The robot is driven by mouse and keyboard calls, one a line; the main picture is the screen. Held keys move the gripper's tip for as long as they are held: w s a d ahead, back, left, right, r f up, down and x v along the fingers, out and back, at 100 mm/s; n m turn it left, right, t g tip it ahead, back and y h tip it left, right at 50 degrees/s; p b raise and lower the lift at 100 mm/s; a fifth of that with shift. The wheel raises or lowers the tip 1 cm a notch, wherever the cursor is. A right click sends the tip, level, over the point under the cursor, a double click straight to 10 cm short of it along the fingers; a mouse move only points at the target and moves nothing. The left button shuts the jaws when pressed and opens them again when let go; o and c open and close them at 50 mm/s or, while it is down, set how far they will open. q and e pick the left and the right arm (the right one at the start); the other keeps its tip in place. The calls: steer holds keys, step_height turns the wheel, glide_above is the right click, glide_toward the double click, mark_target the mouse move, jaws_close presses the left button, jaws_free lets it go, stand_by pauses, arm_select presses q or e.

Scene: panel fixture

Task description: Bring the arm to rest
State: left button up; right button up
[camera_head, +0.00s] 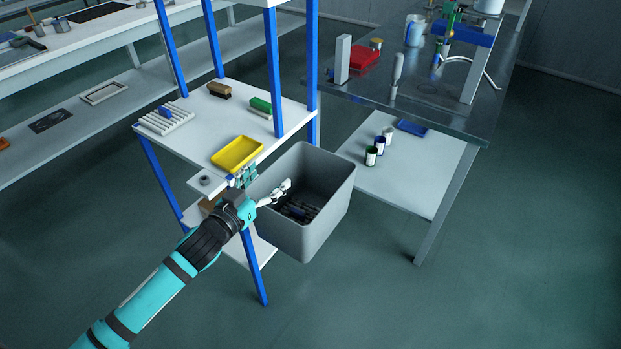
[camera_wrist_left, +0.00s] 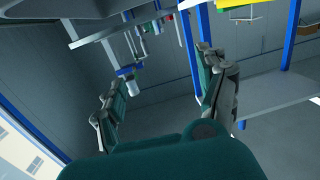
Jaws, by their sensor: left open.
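My left arm comes in from the lower left in the head view, teal with black bands. My left gripper (camera_head: 262,188) is open in front of the shelf unit, near the yellow tray and the left rim of the grey bin. In the left wrist view its two fingers (camera_wrist_left: 165,90) stand wide apart with nothing between them. Whether the gripper touches the shelf or bin cannot be told. My right gripper is not in view.
A shelf unit with blue posts holds a yellow tray (camera_head: 238,153), a brush (camera_head: 219,90) and a white rack (camera_head: 165,119). A grey bin (camera_head: 335,197) with dark items stands beside it. A metal table (camera_head: 440,113) stands at right. The floor at lower right is clear.

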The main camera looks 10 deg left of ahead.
arm_select(q)
steer(key=s+d+f+g+y, duration=0.1)
steer(key=s+f+g, duration=0.35)
steer(key=s, duration=0.55)
steer(key=s+d+f+n+g+y, duration=0.15)
steer(key=s+f+g, duration=0.3)
steer(key=s, duration=0.65)
steer(key=s+f+m+g+y, duration=0.15)
steer(key=s+f+g, duration=0.3)
steer(key=s, duration=0.55)
step_height(320, 180, down, 25)
steer(key=s+g+p, duration=0.1)
steer(key=s+p, duration=0.1)
steer(key=p, duration=0.1)
steer(key=s+a+f+g+p, duration=0.1)
steer(key=s+a+f, duration=0.1)
steer(key=s+f, duration=1)
steer(key=s, duration=0.3)
steer(key=shift+s+a+f+n+y+p, duration=0.3)
steer(key=shift+a+f, duration=0.05)
steer(key=shift+a, duration=0.05)
